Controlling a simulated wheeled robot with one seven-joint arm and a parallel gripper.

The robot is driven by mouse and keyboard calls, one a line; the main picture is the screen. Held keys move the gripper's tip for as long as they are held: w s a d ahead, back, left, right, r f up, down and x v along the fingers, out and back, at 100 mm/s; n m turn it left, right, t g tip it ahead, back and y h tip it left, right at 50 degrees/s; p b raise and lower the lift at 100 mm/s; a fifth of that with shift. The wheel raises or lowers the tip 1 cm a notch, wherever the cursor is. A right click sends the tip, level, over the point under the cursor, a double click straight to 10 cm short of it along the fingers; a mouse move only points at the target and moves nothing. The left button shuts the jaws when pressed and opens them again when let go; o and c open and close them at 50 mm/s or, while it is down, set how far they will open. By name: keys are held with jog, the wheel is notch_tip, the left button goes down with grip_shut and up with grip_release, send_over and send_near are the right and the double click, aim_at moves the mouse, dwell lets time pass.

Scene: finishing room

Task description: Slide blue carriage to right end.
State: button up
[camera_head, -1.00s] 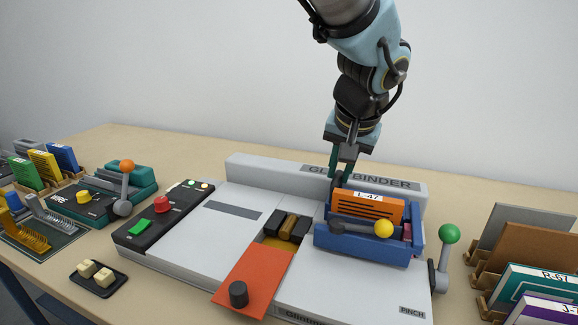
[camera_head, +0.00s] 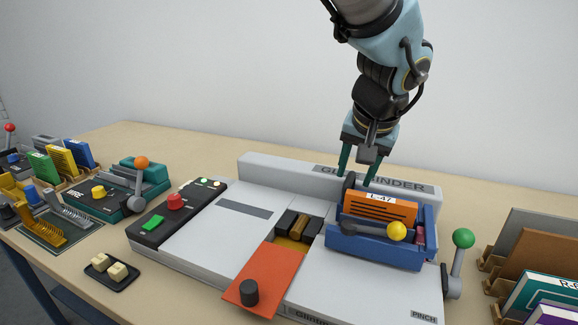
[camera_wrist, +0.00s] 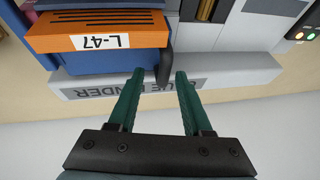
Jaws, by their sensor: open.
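The blue carriage (camera_head: 375,249) sits on the right part of the white glue binder (camera_head: 345,288). It holds an orange block labelled L-47 (camera_head: 380,207) and has a grey lever with a yellow knob (camera_head: 396,231). A dark upright handle (camera_head: 349,184) stands at the carriage's back left. My gripper (camera_head: 356,182) is open above the back of the binder, its green fingers pointing down. In the wrist view, the handle (camera_wrist: 165,66) reaches up between the two fingertips (camera_wrist: 160,75), and the carriage (camera_wrist: 95,60) is at the upper left. I cannot tell whether a finger touches the handle.
An orange plate with a black knob (camera_head: 263,277) lies left of the carriage. A green-knobbed lever (camera_head: 462,240) stands at the binder's right edge. A book rack (camera_head: 530,265) is farther right. The black control panel (camera_head: 175,212) is on the left.

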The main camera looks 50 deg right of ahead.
jog(key=b+v, duration=0.1)
jog(key=v, duration=0.9)
jog(key=shift+r, duration=0.35)
jog(key=shift+a, duration=0.15)
jog(key=w+a+f+n+y, duration=0.1)
jog(key=w+a+f+n, duration=0.15)
jog(key=w, duration=0.65)
jog(key=w+a+f+n+y, duration=0.15)
jog(key=w+a, duration=0.25)
jog(key=w, duration=0.6)
jog(key=w+a+f+n+p, duration=0.1)
jog(key=w+a+f, duration=0.1)
jog(key=w+a, duration=0.5)
jog(key=w+a+f+n+p, duration=0.1)
jog(key=w+a+f, duration=0.2)
jog(key=w+a, duration=0.35)
jog(key=w+a+f+n+g, duration=0.1)
jog(key=w+a+f+n, duration=0.15)
jog(key=a, duration=0.55)
jog(key=w+a+f+n, duration=0.1)
jog(key=w+a+n, duration=0.15)
jog(key=a, duration=0.65)
jog(key=s+a+f+n, duration=0.1)
jog(key=a, duration=0.6)
jog(key=s+a+f+n+y+p, duration=0.1)
jog(key=s+a+f+n, duration=0.1)
jog(key=a, duration=0.6)
jog(key=shift+f+g, duration=0.3)
jog(key=shift+c, duration=0.4)
